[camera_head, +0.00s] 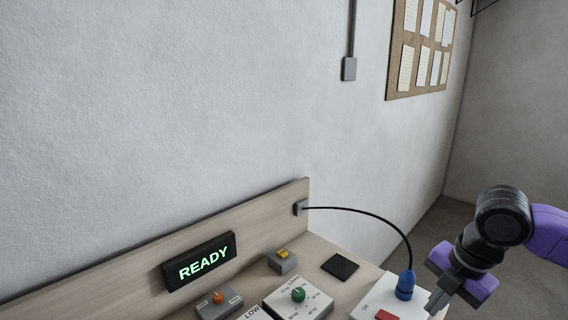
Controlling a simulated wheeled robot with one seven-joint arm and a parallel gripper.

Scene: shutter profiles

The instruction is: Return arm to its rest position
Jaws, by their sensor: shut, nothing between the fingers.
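My gripper (436,305) is at the lower right, at the end of my black and purple arm. Its fingers point down and to the left, and they are shut with nothing between them. The fingertips appear close to the right side of a white box (368,306) with a red switch (386,315) and a blue plug (405,285) on it. I cannot tell whether the fingertips touch the box. The box's lower part is cut off by the picture's edge.
A bench with a wooden backboard (262,207) holds a lit READY sign (204,262), a green-knob box (298,300), an orange-knob box (219,303), a yellow-topped box (282,261) and a black pad (340,267). A black cable (365,216) arches to the plug. Floor shows beyond the bench.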

